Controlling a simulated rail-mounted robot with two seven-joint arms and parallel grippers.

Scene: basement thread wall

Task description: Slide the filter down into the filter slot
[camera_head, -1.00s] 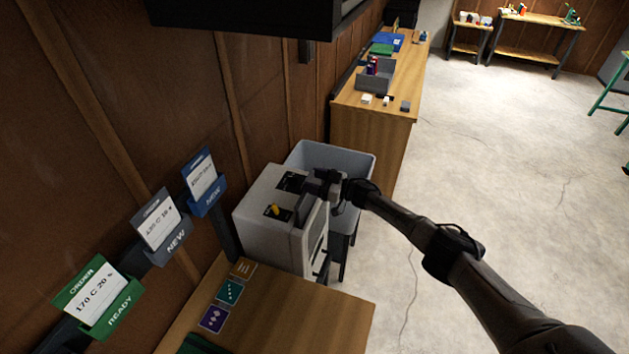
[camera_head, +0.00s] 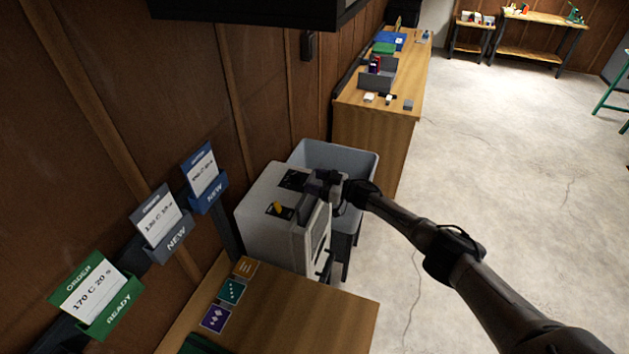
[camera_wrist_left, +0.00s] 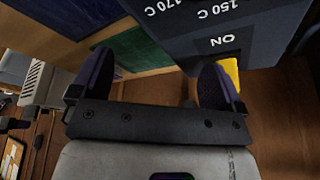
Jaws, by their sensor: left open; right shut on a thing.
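A pale grey machine (camera_head: 267,238) stands against the wall beyond the wooden bench. A dark grey slab that looks like the filter (camera_head: 304,208) is at the right edge of the machine's top. My right gripper (camera_head: 318,184) is shut on it from above. The gripper hides part of the filter, and I cannot make out the filter slot or how deep the filter sits. My left gripper (camera_wrist_left: 157,72) is open and empty in the left wrist view, near a dark panel (camera_wrist_left: 215,30) marked "150 C" and "ON". The left gripper is outside the head view.
A grey bin (camera_head: 352,160) stands behind the machine. The wooden bench (camera_head: 300,312) is in front, with coloured cards (camera_head: 232,291) at its left. Order-card holders (camera_head: 160,228) line the left wall. The floor (camera_head: 480,180) at right is clear.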

